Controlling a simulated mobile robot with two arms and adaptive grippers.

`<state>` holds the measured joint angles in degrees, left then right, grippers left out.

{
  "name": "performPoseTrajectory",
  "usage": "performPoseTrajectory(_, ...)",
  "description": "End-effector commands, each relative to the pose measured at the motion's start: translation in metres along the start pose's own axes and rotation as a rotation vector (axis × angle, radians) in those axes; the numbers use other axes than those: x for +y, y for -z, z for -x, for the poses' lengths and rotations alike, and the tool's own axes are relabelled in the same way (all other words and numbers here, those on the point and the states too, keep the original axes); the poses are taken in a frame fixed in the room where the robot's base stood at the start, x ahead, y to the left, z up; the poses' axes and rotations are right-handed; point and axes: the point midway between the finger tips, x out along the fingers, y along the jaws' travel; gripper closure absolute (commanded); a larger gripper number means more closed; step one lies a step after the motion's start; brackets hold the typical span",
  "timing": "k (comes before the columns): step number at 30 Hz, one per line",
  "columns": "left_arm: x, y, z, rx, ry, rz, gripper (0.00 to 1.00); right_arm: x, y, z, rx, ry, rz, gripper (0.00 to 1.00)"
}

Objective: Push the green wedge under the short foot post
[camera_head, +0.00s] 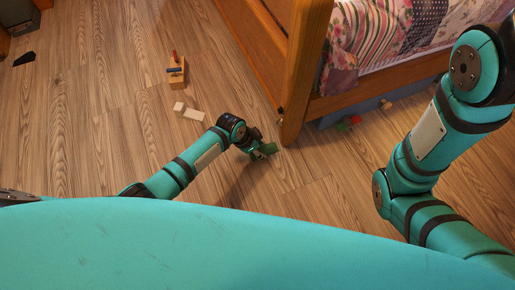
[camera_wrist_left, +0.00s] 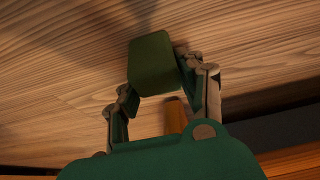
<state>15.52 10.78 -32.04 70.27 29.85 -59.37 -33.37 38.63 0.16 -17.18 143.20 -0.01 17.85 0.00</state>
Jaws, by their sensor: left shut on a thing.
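The green wedge (camera_head: 266,149) is held at the tip of my left gripper (camera_head: 257,147), low over or on the floor; I cannot tell if it touches the floor. In the left wrist view the wedge (camera_wrist_left: 151,62) sits between the fingers of the left gripper (camera_wrist_left: 160,88). The wooden foot post (camera_head: 303,75) of the bed stands just right of and beyond the wedge, which is beside it, apart from its base. Any gap beneath the post is too small to tell. An orange-brown wooden piece, perhaps the post (camera_wrist_left: 176,115), shows behind the wedge. My right gripper is out of view.
A wooden toy with red and blue parts (camera_head: 176,72) and pale blocks (camera_head: 190,111) lie on the floor beyond my left arm. Floor left is mostly clear.

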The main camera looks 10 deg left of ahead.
Motion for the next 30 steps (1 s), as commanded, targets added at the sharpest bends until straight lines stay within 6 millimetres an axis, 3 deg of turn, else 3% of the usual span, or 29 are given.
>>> performPoseTrajectory(30, 0.001, 0.023, -0.01, 0.002, 0.0, -0.001, 1.0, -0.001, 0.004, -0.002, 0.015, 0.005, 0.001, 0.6)
